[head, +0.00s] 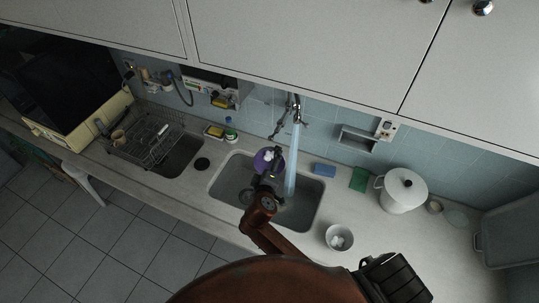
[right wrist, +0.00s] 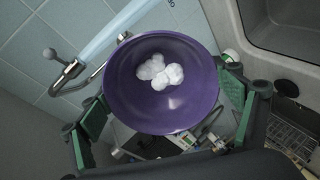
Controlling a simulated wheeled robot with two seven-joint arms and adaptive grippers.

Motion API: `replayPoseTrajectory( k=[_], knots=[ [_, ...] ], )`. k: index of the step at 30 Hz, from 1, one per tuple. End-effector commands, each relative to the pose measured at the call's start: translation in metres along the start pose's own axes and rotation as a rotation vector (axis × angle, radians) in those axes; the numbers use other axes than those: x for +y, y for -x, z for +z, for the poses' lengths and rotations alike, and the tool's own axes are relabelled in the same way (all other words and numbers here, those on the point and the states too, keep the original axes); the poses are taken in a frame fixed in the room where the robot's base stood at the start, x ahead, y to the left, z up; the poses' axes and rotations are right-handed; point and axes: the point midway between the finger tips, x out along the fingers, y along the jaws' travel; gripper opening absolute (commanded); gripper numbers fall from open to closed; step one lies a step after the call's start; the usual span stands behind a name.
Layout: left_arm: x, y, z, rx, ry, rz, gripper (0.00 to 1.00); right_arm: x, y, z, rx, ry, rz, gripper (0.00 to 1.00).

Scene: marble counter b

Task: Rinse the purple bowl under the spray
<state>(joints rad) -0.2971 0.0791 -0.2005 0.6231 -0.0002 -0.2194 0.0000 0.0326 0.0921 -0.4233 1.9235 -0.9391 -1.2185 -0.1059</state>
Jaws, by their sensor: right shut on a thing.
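The purple bowl (head: 259,163) is over the sink (head: 308,215), mostly hidden behind my right gripper (head: 268,165) in the head view. In the right wrist view the bowl (right wrist: 160,115) sits between the two green-padded fingers, its open side facing the camera, with several white lumps inside. My right gripper is shut on it. The pale blue water stream (head: 292,165) falls from the tap (head: 295,108) into the sink, just right of the bowl. The stream (right wrist: 120,27) passes beyond the bowl's upper left rim in the wrist view. My left gripper is not in view.
A grey bowl with white lumps (head: 339,237) stands right of the sink. A wire dish rack (head: 148,139) stands left. Cupboards (head: 310,45) overhang the counter.

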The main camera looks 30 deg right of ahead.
Motion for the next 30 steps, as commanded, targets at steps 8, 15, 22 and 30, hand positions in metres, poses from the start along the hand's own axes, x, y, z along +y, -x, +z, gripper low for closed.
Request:
replayPoseTrajectory(
  k=[8, 15, 22, 30],
  knots=[
    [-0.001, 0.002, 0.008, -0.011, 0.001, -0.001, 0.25, 0.003, -0.007, 0.004, 0.003, 0.011, 0.02, 0.56],
    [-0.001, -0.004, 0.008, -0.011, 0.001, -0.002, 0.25, 0.01, -0.025, 0.015, 0.003, 0.011, 0.021, 0.56],
    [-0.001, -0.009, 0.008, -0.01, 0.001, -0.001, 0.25, 0.016, -0.042, 0.026, 0.002, 0.01, 0.019, 0.56],
    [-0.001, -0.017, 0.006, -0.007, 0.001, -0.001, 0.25, 0.025, -0.063, 0.038, 0.003, 0.011, 0.019, 0.56]
  ],
)
